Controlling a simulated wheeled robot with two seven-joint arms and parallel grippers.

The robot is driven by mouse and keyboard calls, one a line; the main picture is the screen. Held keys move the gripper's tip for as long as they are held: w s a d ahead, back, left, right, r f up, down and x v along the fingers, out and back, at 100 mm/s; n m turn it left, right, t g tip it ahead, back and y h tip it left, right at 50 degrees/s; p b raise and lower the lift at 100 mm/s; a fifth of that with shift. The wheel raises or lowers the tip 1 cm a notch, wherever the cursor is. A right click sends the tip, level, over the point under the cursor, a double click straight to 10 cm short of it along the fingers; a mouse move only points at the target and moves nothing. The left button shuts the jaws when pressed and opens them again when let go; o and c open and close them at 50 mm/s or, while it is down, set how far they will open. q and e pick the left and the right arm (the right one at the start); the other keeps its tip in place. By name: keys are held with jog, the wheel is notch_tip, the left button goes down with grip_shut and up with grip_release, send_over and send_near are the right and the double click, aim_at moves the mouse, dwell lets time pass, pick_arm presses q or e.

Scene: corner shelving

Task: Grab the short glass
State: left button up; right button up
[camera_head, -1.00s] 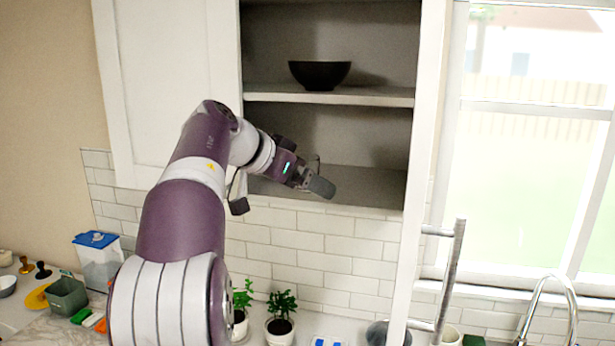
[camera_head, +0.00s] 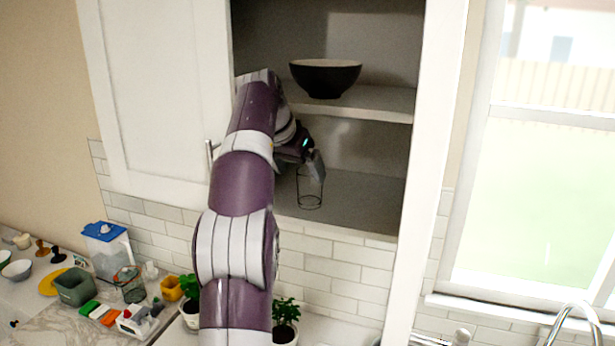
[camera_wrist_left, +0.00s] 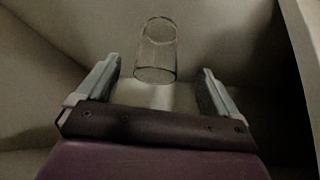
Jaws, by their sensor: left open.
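The short glass (camera_head: 310,190) is clear and stands upright on the lower shelf (camera_head: 365,200) of the open cabinet. My left gripper (camera_head: 314,163) is at the glass's upper part in the head view, overlapping its rim. In the left wrist view the glass (camera_wrist_left: 156,52) shows beyond the fingertips, roughly midway between them. The left gripper (camera_wrist_left: 160,80) is open and empty there, with its two fingers wide apart. I cannot tell the exact gap between fingertips and glass. My right gripper is not in view.
A dark bowl (camera_head: 325,77) sits on the upper shelf (camera_head: 375,100) above the gripper. The cabinet's right side panel (camera_head: 425,150) bounds the opening. Potted plants (camera_head: 285,320) and several items, including a blue-lidded container (camera_head: 106,250), stand on the counter below.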

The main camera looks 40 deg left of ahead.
aim_at(309, 180)
pick_arm(q)
jog(key=w+f, duration=0.1)
jog(key=w, duration=0.1)
jog(key=w+f, duration=0.2)
jog(key=shift+a+f, duration=0.1)
jog(key=shift+a, duration=0.05)
jog(key=shift+w+d+f, duration=0.1)
jog(key=shift+d+f, duration=0.1)
jog(key=shift+f, duration=0.35)
jog(key=shift+w+a+f, duration=0.1)
jog(key=shift+a+f, duration=0.05)
jog(key=shift+w+a+f, duration=0.1)
jog(key=shift+w, duration=0.05)
jog(key=shift+c, duration=0.8)
jog(key=shift+w, duration=0.15)
jog(key=c, duration=1.1)
jog(key=shift+s, duration=0.25)
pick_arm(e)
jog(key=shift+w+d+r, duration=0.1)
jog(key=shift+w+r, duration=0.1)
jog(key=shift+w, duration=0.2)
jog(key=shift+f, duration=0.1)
